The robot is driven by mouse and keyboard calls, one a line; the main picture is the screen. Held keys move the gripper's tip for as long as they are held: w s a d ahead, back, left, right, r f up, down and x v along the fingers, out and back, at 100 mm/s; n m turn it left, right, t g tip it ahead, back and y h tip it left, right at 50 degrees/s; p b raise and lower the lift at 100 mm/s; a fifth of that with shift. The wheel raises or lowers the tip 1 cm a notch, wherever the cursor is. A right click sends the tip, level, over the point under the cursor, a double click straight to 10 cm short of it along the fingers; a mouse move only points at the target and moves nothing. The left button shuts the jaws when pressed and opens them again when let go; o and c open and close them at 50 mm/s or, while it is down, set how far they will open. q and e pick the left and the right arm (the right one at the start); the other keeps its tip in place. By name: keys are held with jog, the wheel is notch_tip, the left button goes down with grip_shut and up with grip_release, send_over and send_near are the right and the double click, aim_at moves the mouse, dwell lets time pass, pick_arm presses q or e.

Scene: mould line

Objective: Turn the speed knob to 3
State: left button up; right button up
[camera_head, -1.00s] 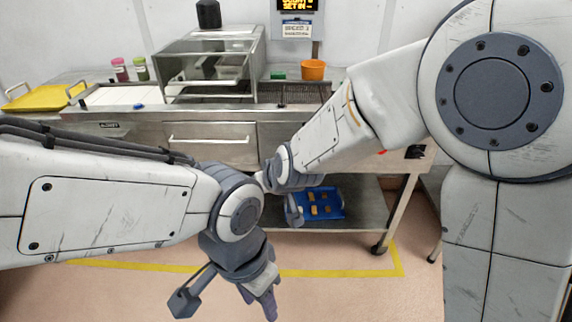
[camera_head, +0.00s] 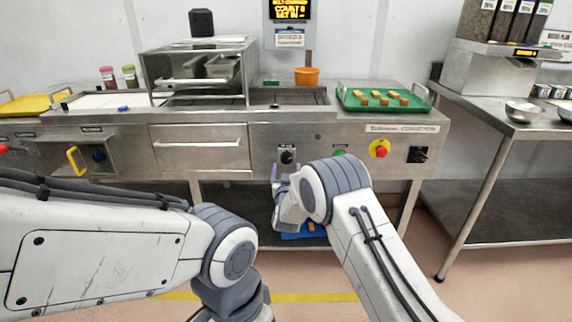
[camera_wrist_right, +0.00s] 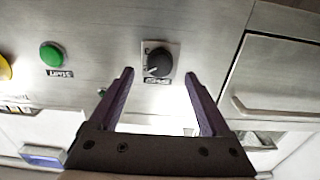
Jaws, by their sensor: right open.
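The speed knob (camera_head: 288,157) is a round black dial on a pale square plate on the machine's front panel. In the right wrist view, which appears upside down, the knob (camera_wrist_right: 158,63) has a light pointer mark and a small label beside it; the setting is too small to read. My right gripper (camera_head: 282,176) is just below the knob in the head view. In the wrist view its two purple fingers (camera_wrist_right: 159,76) are apart, one on each side of the knob's line, with nothing between them; contact is not visible. My left gripper is below the picture.
A green button (camera_wrist_right: 52,54) sits beside the knob. A red emergency stop (camera_head: 380,148) and a black switch (camera_head: 420,155) are farther right. A drawer (camera_head: 198,148) is left of the knob. A green tray (camera_head: 350,105) with several pieces stands on top.

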aim_at(286, 161)
jog(key=shift+w, duration=2.55)
jog(key=shift+b, duration=0.3)
grip_shut()
